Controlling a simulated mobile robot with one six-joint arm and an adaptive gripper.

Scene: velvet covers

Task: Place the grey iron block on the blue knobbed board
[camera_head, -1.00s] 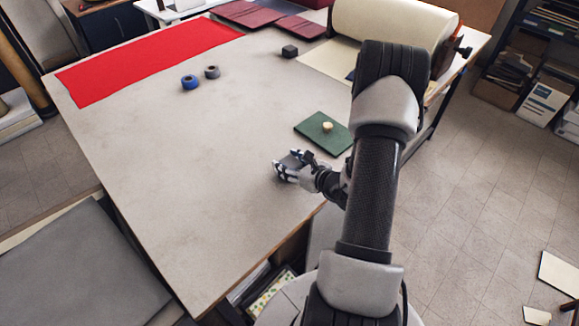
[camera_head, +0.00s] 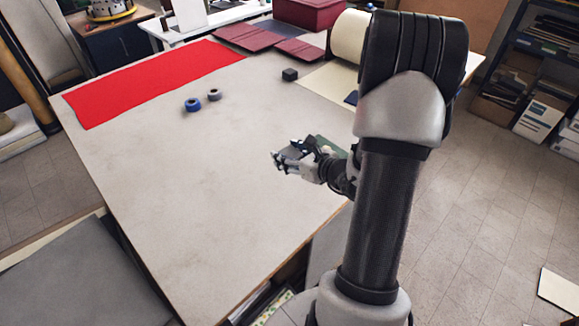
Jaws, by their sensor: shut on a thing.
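My gripper (camera_head: 281,161) is above the table's near right part, shut on a small dark grey thing (camera_head: 294,152) that looks like the grey iron block. The fingers hide much of it. A dark blue corner (camera_head: 351,97) shows just left of my upper arm, on the cream sheet. It may be the blue knobbed board; the rest, with any knob, is hidden behind my arm. A green board (camera_head: 332,142) lies behind my gripper and is mostly covered by it; its knob is hidden now.
A dark cube (camera_head: 290,75) stands near the cream sheet (camera_head: 325,84). A blue roll (camera_head: 193,105) and a grey roll (camera_head: 214,94) lie beside the red cloth (camera_head: 150,82). A cream fabric roll (camera_head: 350,37) is at the back. The table's middle (camera_head: 190,180) is clear.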

